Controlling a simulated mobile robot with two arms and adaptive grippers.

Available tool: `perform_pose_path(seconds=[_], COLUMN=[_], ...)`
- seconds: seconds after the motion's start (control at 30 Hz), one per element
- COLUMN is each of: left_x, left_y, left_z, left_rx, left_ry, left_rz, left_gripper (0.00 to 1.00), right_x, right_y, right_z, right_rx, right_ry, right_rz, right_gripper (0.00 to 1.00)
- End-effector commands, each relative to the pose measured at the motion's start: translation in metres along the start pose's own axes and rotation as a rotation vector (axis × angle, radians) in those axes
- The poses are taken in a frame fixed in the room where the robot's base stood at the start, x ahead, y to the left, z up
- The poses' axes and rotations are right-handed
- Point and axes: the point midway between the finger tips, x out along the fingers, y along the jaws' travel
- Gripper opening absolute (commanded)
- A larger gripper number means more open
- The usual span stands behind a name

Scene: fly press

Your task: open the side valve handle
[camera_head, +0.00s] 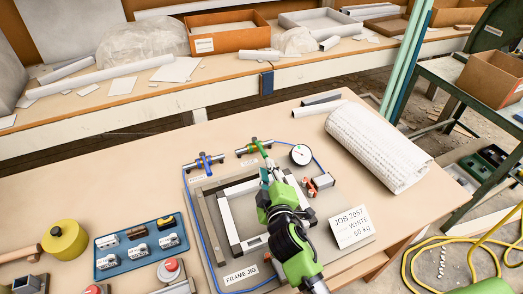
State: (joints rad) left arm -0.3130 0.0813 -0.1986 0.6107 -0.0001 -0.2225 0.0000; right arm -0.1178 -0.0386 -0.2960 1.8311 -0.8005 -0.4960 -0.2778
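Two small valves stand at the back of the frame jig. The left valve (203,161) has a blue handle, and the right valve (254,147) has a green handle slanting down toward my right gripper. Contact and finger opening cannot be made out. My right arm hides part of the white frame (233,214). My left gripper is not in view.
A gauge (301,154) and a red clamp (312,188) sit right of my gripper. Blue tubing (189,205) runs around the jig plate. A blue tray (140,247) stands at left.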

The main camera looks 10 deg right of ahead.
Motion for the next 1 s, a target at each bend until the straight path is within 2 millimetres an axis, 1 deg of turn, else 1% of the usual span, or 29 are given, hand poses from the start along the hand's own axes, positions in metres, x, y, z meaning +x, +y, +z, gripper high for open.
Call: perform_pose_path(seconds=[0.03, 0.17, 0.3, 0.4, 0.5, 0.7, 1.0], left_x=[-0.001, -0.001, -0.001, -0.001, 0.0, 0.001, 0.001], left_y=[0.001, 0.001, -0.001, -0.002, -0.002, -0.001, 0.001], left_z=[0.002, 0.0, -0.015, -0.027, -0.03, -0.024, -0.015], left_rx=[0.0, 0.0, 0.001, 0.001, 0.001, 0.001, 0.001], left_ry=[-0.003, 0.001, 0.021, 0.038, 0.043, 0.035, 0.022], left_rz=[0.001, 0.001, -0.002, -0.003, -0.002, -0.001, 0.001], left_gripper=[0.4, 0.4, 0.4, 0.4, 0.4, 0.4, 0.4], right_x=[0.012, 0.037, 0.063, 0.079, 0.09, 0.102, 0.103], right_y=[0.002, 0.001, 0.0, 0.001, 0.0, 0.0, 0.0], right_z=[-0.001, 0.0, 0.0, 0.0, 0.001, 0.001, 0.001], right_rx=[-0.001, -0.001, 0.0, 0.001, -0.001, 0.001, 0.001], right_ry=[0.0, -0.001, -0.002, -0.001, -0.002, -0.002, -0.002], right_rz=[0.002, 0.001, 0.001, 0.001, 0.0, 0.0, -0.001], right_gripper=[0.18, 0.18, 0.18, 0.18, 0.18, 0.18, 0.18])
